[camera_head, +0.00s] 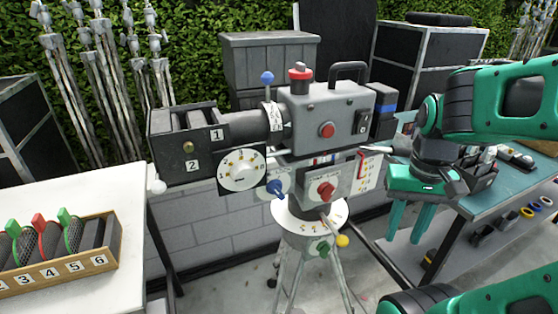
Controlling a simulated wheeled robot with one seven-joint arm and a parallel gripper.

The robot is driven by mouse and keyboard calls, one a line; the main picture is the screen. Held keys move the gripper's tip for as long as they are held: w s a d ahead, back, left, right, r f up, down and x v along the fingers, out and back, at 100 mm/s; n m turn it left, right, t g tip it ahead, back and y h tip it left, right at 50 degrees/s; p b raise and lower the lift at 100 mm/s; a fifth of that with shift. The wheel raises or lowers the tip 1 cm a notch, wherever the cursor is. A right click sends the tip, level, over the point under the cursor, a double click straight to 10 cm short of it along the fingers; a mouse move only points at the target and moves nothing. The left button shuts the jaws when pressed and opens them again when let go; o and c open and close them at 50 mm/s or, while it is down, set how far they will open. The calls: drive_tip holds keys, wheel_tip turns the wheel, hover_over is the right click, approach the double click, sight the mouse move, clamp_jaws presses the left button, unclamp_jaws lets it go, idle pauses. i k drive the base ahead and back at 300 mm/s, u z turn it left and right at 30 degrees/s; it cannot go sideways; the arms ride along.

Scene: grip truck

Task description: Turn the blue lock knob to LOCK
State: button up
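A camera rig stands on a tripod in the middle of the head view. A blue knob (276,188) juts out below the rig's body, left of a red knob (326,191). A pale plate shows behind the blue knob. Its lettering is too small to read, so I cannot tell whether the knob is at LOCK. A second blue knob (267,77), ball-shaped, tops a stalk over the lens. My gripper (410,222) hangs right of the rig, fingers pointing down and apart, with nothing between them. It is well clear of the blue knob.
The rig's grey body (325,115), matte box (185,145) and white dial (239,170) surround the knob area. A yellow ball (342,241) ends a handle below. A white table (60,215) stands left, a teal-topped bench (478,203) right. Tripod legs spread beneath.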

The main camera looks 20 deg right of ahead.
sight(274, 187)
drive_tip(key=u, duration=1.35)
drive_tip(key=k, duration=1.3)
drive_tip(key=u, duration=0.35)
